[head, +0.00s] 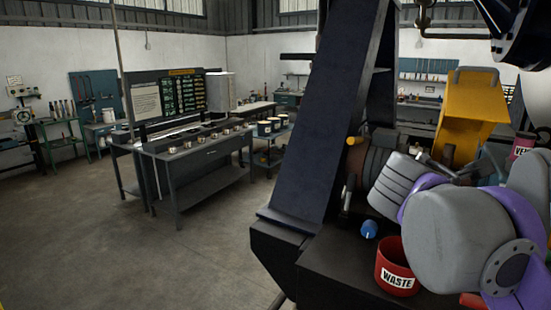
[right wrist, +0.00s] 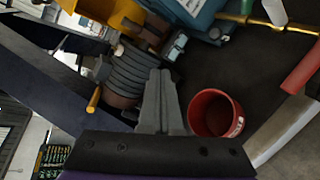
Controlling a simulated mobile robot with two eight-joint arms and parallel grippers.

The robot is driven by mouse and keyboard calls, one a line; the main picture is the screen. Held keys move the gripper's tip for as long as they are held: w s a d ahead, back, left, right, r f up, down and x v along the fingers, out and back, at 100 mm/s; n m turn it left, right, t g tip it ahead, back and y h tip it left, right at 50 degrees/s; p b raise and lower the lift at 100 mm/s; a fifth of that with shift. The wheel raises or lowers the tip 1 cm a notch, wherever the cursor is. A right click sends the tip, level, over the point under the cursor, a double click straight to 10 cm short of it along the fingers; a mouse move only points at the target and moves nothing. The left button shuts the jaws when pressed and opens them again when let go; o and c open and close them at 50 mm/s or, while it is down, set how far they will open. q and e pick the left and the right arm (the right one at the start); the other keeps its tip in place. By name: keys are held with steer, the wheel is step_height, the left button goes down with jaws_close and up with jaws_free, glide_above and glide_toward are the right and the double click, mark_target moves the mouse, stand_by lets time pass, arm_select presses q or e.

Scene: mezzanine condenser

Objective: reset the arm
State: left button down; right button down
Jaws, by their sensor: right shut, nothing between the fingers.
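My right arm, grey and purple, fills the lower right of the head view and is folded over the dark bench top (head: 340,268). My right gripper (right wrist: 160,73) shows in the right wrist view with its two grey fingers together and nothing between them. It points past a ribbed dark cylinder (right wrist: 128,78) on its left and a red bin (right wrist: 214,112) on its right, touching neither as far as I can see. In the head view the fingers are small and partly hidden among my arm's links. My left gripper is in neither view.
The red bin labelled WASTE (head: 397,268) stands beside my right arm, near a blue knob (head: 369,229). A yellow hopper-like part (head: 470,105) rises behind it. A tall dark inclined beam (head: 325,120) stands left. Floor (head: 110,240) is clear toward the workbench (head: 205,160).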

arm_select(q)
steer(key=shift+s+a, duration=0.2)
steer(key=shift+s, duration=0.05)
arm_select(e)
steer(key=s+a+f+m+g+y, duration=0.1)
steer(key=s+a+f+m+y, duration=0.2)
steer(key=f, duration=1)
steer(key=s+a+f+m+g+y, duration=0.1)
steer(key=s+a+f+m+y, duration=0.2)
steer(key=f, duration=1.1)
steer(key=s+a+f+m+g+y, duration=0.1)
steer(key=s+a+f+m+y, duration=0.2)
steer(key=s+a+f+m, duration=0.3)
steer(key=s+f+m, duration=0.3)
steer(key=s+f, duration=0.3)
steer(key=f, duration=0.2)
steer(key=shift+a+f+m+g+y, duration=0.15)
steer(key=shift+m+g+y, duration=0.15)
